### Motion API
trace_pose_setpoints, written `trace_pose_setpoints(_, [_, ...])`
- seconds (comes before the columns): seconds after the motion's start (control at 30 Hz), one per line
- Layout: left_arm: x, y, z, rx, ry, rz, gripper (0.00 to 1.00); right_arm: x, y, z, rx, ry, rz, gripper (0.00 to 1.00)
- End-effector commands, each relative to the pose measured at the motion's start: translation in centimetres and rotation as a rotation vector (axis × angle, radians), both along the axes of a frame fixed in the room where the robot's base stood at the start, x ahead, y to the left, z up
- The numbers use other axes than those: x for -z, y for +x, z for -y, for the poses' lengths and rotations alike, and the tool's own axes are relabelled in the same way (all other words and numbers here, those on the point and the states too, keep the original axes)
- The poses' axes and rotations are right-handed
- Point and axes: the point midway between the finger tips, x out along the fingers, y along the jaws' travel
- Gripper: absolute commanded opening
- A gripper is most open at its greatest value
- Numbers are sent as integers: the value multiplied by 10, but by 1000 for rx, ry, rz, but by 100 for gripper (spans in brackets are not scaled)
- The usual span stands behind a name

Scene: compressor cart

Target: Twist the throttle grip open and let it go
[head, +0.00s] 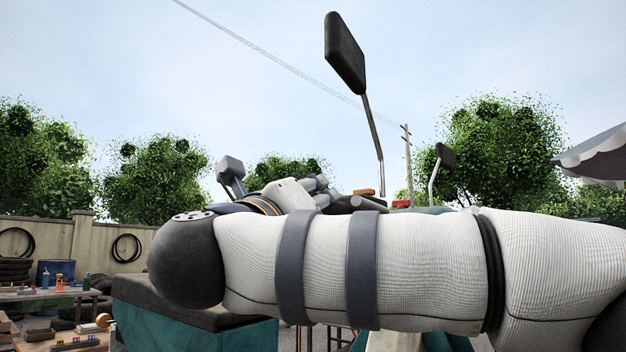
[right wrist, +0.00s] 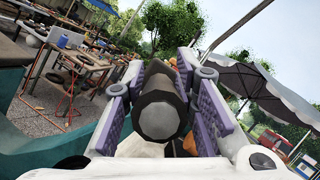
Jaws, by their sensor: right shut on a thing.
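The throttle grip (right wrist: 160,115) is a dark cylinder with its faceted end toward the camera in the right wrist view. My right gripper (right wrist: 160,73) is shut around it, with purple pads on its left and right sides. In the head view my right gripper (head: 320,188) is small and partly hidden behind my own arm. The grip cannot be made out clearly there. My left gripper is in neither view.
A large mirror (head: 345,52) on a thin stalk rises beyond my arm, with a smaller mirror (head: 446,157) to its right. A dark-topped teal body (head: 180,308) lies below. Workbenches (head: 55,293) stand at the left, and an umbrella (right wrist: 260,90) at the right.

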Motion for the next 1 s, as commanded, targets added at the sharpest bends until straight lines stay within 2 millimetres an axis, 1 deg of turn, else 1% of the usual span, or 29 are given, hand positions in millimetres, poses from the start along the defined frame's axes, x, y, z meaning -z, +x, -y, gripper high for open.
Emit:
trace_pose_setpoints(0.03, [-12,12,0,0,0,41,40,-13,-7,1,1,-33,-11,0])
trace_pose_setpoints(0.2, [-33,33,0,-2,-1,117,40,-12,-7,0,5,-162,-103,0])
trace_pose_setpoints(0.33, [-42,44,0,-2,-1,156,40,-8,-4,-1,5,-255,-175,0])
trace_pose_setpoints(0.5, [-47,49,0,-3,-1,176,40,-1,0,-1,5,-361,-260,0])
trace_pose_setpoints(0.7, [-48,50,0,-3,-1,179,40,3,3,-2,4,-459,-335,0])
trace_pose_setpoints(1.0, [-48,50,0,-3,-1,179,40,6,4,-2,4,-535,-393,0])
